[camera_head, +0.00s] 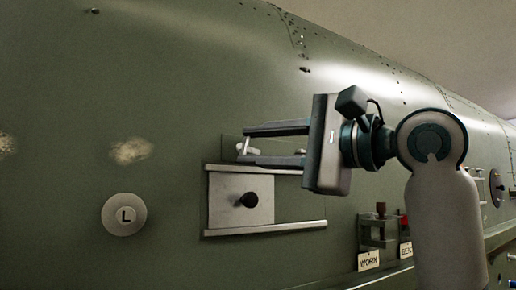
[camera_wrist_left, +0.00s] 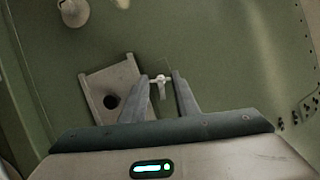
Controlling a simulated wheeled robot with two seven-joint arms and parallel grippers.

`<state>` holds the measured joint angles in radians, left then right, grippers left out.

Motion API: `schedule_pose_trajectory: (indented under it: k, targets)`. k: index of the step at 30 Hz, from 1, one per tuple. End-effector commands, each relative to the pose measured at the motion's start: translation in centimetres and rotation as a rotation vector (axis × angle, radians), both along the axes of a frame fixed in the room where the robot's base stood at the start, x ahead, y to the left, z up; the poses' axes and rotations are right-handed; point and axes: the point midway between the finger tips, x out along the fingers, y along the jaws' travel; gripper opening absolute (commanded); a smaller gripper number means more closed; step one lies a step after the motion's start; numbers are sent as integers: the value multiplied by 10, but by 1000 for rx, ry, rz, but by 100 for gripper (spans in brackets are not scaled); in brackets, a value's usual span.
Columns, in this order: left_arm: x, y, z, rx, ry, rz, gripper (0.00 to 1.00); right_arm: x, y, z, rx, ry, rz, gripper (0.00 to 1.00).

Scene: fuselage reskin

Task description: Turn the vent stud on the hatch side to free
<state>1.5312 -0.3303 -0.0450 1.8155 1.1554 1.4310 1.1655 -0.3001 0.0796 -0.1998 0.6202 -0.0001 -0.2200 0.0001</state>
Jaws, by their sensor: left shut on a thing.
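The vent stud (camera_head: 247,149) is a small white piece on the green fuselage skin, just above the hatch. In the left wrist view the stud (camera_wrist_left: 161,86) shows as a T shape with its crossbar between the fingertips. My left gripper (camera_head: 242,146) reaches in from the right and is shut on the stud, one finger above and one below; it also shows in the left wrist view (camera_wrist_left: 160,77). My right gripper is in neither view.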

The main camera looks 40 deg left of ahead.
Motion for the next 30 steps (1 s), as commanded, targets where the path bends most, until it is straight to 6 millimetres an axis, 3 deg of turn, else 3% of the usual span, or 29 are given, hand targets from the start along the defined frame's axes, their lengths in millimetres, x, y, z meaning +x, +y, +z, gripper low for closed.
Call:
schedule_pose_trajectory:
  k: [10, 27, 28, 30]
  targets:
    - [0, 0, 2, -55, -187, -1, 6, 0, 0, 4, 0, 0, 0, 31]
    - [0, 0, 2, -66, -226, -1, 6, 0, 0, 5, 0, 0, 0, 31]
    - [0, 0, 2, -66, -226, -1, 35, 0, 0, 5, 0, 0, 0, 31]
    - [0, 0, 2, -66, -226, -1, 47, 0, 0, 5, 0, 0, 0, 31]
